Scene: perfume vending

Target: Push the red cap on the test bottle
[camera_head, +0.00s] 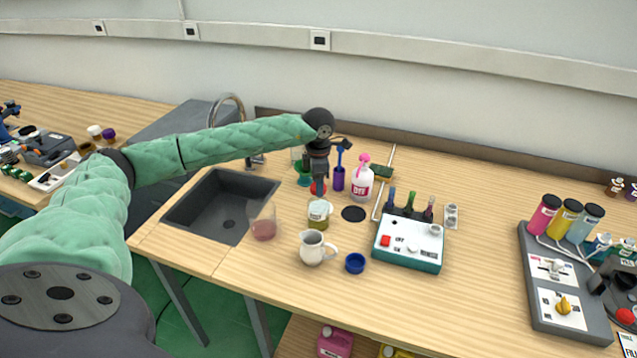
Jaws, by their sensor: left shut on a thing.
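My left gripper (319,188) points down over the middle of the table, its fingers shut on the red cap (312,187). The cap is partly hidden behind the fingers. Just below it stands a small clear bottle (319,213) with a greenish-yellow band, which looks like the test bottle. The cap appears to be just above the bottle's top; whether they touch I cannot tell. My right gripper is out of view.
A white mug (313,248) and a blue lid (355,263) stand in front. A pink-filled beaker (263,225) stands by the sink (207,205). A white pink-topped bottle (362,184), purple bottle (339,179) and switch box (409,245) are to the right.

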